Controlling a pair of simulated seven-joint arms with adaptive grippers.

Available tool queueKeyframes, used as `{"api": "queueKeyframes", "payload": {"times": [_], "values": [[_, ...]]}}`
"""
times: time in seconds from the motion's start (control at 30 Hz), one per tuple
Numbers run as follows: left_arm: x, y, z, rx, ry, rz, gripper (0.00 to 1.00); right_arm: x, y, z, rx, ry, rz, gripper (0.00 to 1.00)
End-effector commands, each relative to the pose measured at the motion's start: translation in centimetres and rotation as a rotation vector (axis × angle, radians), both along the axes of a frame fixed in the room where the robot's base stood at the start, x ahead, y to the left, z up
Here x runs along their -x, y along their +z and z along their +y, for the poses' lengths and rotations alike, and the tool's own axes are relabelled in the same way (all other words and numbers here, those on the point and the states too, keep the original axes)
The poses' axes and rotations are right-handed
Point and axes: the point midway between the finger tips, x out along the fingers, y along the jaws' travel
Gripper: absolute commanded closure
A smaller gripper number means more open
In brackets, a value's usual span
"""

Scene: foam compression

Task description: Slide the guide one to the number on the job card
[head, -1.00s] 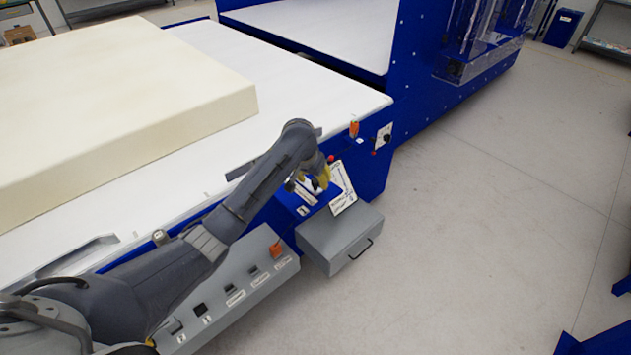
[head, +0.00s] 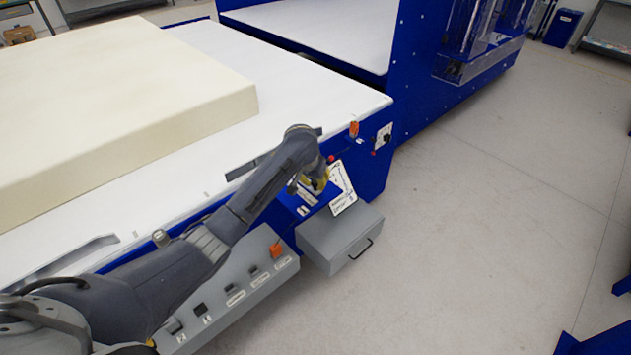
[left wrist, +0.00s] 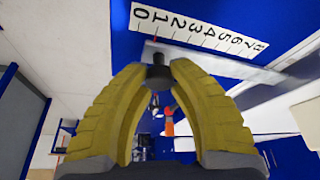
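My left gripper (left wrist: 159,70) has its two yellow fingers on either side of a dark guide knob (left wrist: 158,78), with both tips seeming to touch it. The knob stands at the low end of a number scale (left wrist: 200,30), roughly by 1; the slanted view makes the exact reading uncertain. In the head view my left gripper (head: 314,183) is over the blue front panel, and the arm hides the knob there. A white card (head: 343,188) with dark markings is beside it, too small to read. My right gripper is not in view.
A large cream foam block (head: 130,100) lies on the white table (head: 300,85). A grey box with a handle (head: 340,238) sits below the panel. A grey control strip (head: 240,290) with switches and an orange part runs along the front.

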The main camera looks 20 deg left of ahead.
Motion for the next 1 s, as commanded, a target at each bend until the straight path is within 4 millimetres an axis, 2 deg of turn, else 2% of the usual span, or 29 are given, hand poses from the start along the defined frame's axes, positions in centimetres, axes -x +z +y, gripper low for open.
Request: {"api": "queueKeyframes", "payload": {"times": [0.03, 0.1, 0.67, 0.77, 1.0], "values": [[0.0, 0.0, 0.0, 0.0, 0.0, 0.0, 0.92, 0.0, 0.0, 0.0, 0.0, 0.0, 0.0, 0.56], [0.0, 0.0, 0.0, 0.0, 0.0, 0.0, 1.0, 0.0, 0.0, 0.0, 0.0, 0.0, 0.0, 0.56], [-0.2, 0.1, 0.2, 0.003, 0.0, -0.002, 1.0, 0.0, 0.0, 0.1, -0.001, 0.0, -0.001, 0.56], [-1.2, 0.1, 1.7, 0.001, 0.003, -0.002, 1.0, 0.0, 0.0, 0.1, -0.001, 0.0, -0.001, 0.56], [-4.7, 0.2, 7.2, 0.002, 0.004, -0.004, 1.0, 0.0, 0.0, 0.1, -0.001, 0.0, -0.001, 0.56]]}}
